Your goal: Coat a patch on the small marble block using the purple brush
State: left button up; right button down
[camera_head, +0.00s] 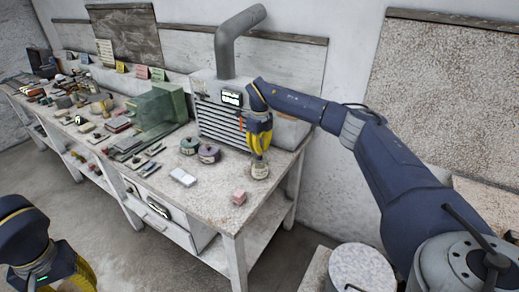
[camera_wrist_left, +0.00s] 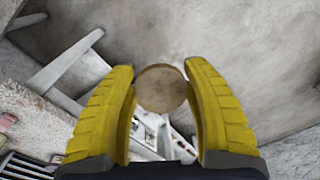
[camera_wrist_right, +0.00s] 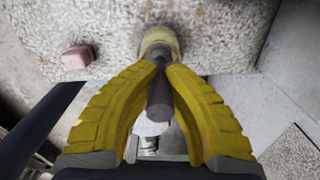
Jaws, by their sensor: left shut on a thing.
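My right gripper (camera_head: 258,153) points down at the front right of the workbench. In the right wrist view its yellow fingers (camera_wrist_right: 160,72) close around a dark purplish handle (camera_wrist_right: 159,98), which looks like the purple brush. Its bristles are not clear. Right below the fingertips is a pale round pot (camera_head: 260,171), also in the right wrist view (camera_wrist_right: 158,41); I cannot tell whether the brush touches it. A small pinkish block (camera_head: 239,198), perhaps the marble block, lies near the bench's front edge. My left gripper (camera_wrist_left: 162,85), away from the bench, is shut on a round tan thing (camera_wrist_left: 161,89).
Two round dark-sided containers (camera_head: 208,153) and a white block (camera_head: 183,177) stand left of the right gripper. A grey vented machine (camera_head: 219,122) with a pipe stands behind. Many small items crowd the left bench. A speckled round-topped stand (camera_head: 361,268) is at lower right.

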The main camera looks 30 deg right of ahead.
aim_at(260, 139)
jog(key=shift+r, duration=3.45)
jog(key=s+a+f+n, duration=0.1)
jog(key=s+a+n, duration=0.3)
jog(key=a+n, duration=0.35)
jog(key=s+a+f+n, duration=0.1)
jog(key=s+a+n, duration=0.3)
jog(key=a+n, duration=0.3)
jog(key=s+a+f+n, duration=0.2)
jog(key=s+a+n, duration=0.2)
jog(key=s+n, duration=0.4)
jog(key=s+a+f+n, duration=0.1)
jog(key=s+a+n, duration=0.2)
jog(key=s+n, duration=0.5)
jog(key=shift+s+a+f+n, duration=0.15)
jog(key=shift+a+f+n, duration=0.25)
jog(key=shift+n, duration=0.65)
